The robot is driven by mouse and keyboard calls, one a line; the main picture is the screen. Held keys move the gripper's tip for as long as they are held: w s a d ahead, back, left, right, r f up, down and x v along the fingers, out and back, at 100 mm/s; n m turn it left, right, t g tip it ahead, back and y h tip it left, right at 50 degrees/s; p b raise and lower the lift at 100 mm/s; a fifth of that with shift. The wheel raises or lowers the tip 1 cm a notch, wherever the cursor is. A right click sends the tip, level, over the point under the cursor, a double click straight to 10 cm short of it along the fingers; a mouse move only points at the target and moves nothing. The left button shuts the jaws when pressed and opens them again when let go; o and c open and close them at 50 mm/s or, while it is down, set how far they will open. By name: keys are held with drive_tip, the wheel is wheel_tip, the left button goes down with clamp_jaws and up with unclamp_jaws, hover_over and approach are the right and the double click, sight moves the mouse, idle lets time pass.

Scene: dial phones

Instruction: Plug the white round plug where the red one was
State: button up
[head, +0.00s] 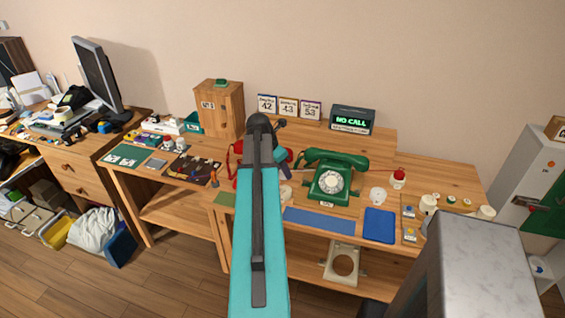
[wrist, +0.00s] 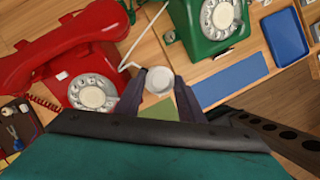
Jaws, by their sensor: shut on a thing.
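My gripper (wrist: 160,82) is shut on a white round plug (wrist: 159,75), held between its two dark fingertips in the wrist view. The red dial phone (wrist: 75,60) is to its left, and the green dial phone (wrist: 210,22) is up and to its right. In the head view the green phone (head: 331,178) stands on the desk, while my arm hides most of the red phone (head: 238,155) and my gripper. A white piece with a red top (head: 398,177) stands right of the green phone. I cannot tell which socket the red plug was in.
A blue mat (head: 320,220), a blue tray (head: 380,225) and a small panel (head: 410,225) lie along the desk's front edge. White round pieces (head: 378,195) stand at the right. A wooden cabinet (head: 219,108) and a "NO CALL" display (head: 352,120) are at the back.

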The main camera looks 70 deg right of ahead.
sight(280, 178)
drive_tip(key=shift+w+d+f, duration=0.1)
drive_tip(key=shift+d, duration=0.05)
drive_tip(key=shift+f, duration=0.1)
idle(0.4)
drive_tip(key=shift+f+b, duration=2.1)
drive_tip(key=shift+f, duration=0.6)
drive_tip(key=shift+p, duration=0.95)
idle(0.5)
drive_tip(key=shift+f, duration=0.7)
idle(0.6)
drive_tip(key=o, duration=1)
drive_tip(key=shift+r, duration=0.1)
